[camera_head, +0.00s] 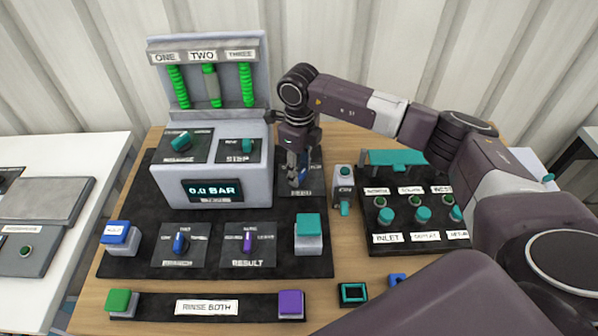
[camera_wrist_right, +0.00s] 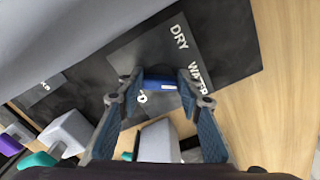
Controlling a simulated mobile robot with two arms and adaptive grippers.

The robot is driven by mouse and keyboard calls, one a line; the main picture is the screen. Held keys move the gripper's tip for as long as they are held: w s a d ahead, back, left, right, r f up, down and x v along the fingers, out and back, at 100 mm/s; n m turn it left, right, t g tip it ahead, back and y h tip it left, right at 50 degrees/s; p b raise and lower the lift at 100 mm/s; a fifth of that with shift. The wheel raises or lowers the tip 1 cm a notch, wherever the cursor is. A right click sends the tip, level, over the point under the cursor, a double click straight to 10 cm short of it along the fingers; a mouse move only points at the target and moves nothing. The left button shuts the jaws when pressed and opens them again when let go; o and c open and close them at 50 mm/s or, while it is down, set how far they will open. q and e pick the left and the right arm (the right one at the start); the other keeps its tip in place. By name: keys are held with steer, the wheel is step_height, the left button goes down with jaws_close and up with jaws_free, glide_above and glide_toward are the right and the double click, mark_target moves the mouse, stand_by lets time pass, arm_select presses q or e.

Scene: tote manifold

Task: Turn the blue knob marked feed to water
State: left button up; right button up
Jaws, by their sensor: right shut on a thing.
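The blue feed knob (camera_wrist_right: 160,84) sits on a dark plate (camera_wrist_right: 150,48) in the right wrist view. White words DRY and WATER are printed on this plate, and a third label is mostly covered. My right gripper (camera_wrist_right: 160,92) is shut on the knob, with one finger at each end of it. In the head view my right gripper (camera_head: 299,172) points down at the plate right of the grey console and hides most of the knob. Which word the knob points to I cannot tell. My left gripper is not in view.
The grey console (camera_head: 225,165) with a 0.0 BAR display stands close left of the gripper. A grey switch block (camera_head: 343,178) marked ON is close right. A dark panel (camera_head: 405,243) with several teal knobs lies further right. Buttons and smaller knobs are in front.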

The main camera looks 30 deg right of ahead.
mark_target(300, 173)
steer(key=shift+m, duration=0.5)
steer(key=o, duration=1.2)
steer(key=shift+c, duration=0.2)
step_height(300, 173, up, 12)
